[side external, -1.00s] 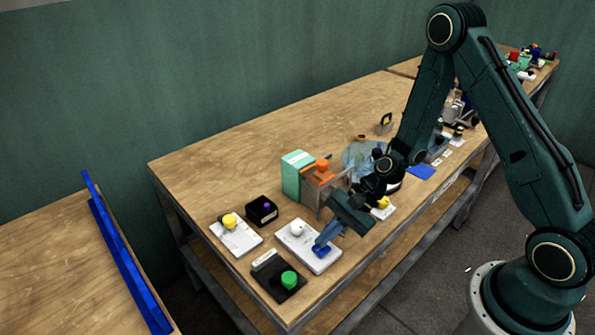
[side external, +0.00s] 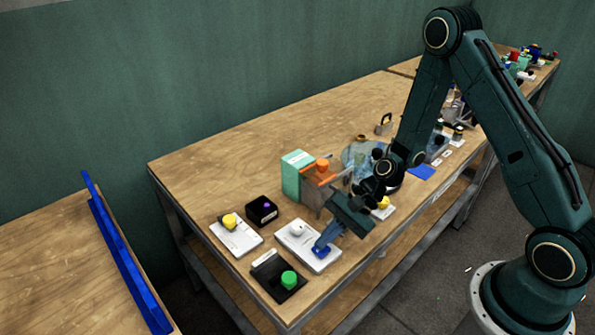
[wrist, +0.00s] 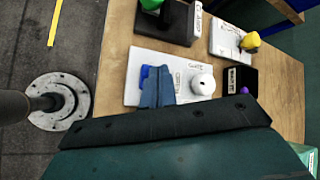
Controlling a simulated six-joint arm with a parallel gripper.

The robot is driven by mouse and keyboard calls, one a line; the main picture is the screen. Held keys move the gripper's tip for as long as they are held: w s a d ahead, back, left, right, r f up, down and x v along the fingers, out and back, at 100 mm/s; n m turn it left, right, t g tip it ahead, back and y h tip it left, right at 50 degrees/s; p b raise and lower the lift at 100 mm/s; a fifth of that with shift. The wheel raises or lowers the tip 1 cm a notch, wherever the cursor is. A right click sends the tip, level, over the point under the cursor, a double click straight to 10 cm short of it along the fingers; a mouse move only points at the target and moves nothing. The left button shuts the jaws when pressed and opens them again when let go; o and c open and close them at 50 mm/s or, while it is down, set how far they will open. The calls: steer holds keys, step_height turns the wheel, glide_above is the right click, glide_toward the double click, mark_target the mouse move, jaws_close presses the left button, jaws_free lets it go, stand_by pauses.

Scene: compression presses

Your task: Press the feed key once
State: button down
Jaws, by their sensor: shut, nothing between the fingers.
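A white panel (side external: 296,236) lies near the table's front edge, with a round white knob (side external: 297,230) and a blue key (side external: 321,252). It also shows in the wrist view (wrist: 183,56), with small lettering too blurred to read. I cannot tell which key is labelled feed. My gripper (side external: 319,243) is shut and empty, its blue fingers pointing down at the blue key. In the wrist view the fingertips (wrist: 157,70) are beside the blue key (wrist: 145,72) and partly cover it. I cannot tell whether they touch it.
A black panel with a green button (side external: 289,280), a white panel with a yellow button (side external: 229,221) and a black box with a purple button (side external: 262,209) stand around it. A teal box (side external: 297,174) and a brown block with an orange knob (side external: 322,165) are behind.

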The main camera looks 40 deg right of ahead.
steer(key=shift+f, duration=0.15)
stand_by(0.6)
steer(key=shift+r, duration=0.95)
steer(key=shift+r, duration=0.15)
steer(key=shift+r, duration=2.35)
